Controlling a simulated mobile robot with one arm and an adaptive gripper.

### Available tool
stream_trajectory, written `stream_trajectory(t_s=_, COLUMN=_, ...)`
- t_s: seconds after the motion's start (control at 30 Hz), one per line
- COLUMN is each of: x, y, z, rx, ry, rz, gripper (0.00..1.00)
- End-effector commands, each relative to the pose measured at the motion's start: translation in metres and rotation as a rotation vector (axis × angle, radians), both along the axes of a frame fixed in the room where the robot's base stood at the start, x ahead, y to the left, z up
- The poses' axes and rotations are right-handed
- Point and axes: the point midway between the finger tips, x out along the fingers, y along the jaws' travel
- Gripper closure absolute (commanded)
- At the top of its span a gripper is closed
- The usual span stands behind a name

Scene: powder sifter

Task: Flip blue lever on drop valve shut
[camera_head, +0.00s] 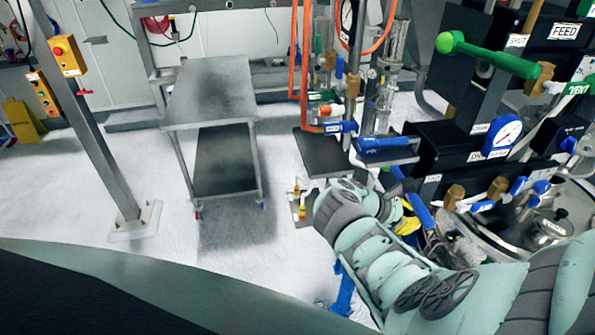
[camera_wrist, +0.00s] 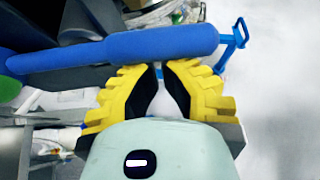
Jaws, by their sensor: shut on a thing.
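A thick blue lever (camera_wrist: 150,46) with a rounded handle lies across the top of the wrist view, running left to right. My gripper (camera_wrist: 160,70) has yellow ribbed fingers with black inner pads. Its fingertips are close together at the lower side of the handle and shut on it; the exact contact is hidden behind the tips. In the head view a blue lever (camera_head: 421,212) slants down beside my gripper (camera_head: 408,222), which is mostly hidden by my own arm. The drop valve's body cannot be made out clearly.
Other blue handles (camera_head: 384,144) and brass fittings (camera_head: 454,195) crowd the area near my arm. A green lever (camera_head: 490,55) and a blue-rimmed gauge (camera_head: 503,135) sit above right. A metal cart (camera_head: 212,92) stands left on open pale floor. A blue bracket (camera_wrist: 237,36) is beyond the handle's end.

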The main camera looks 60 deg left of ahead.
Motion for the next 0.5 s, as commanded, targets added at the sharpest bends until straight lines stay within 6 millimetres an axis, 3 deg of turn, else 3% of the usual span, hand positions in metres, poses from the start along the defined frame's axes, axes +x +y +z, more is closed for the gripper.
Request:
stream_trajectory(t_s=0.03, x=0.003, y=-0.002, z=0.012, rx=-0.025, ry=0.001, rz=-0.006, gripper=1.0)
stream_trajectory(t_s=0.1, x=0.003, y=-0.002, z=0.016, rx=-0.053, ry=0.013, rz=-0.005, gripper=1.0)
stream_trajectory(t_s=0.5, x=0.002, y=-0.003, z=0.026, rx=-0.139, ry=0.047, rz=-0.002, gripper=1.0)
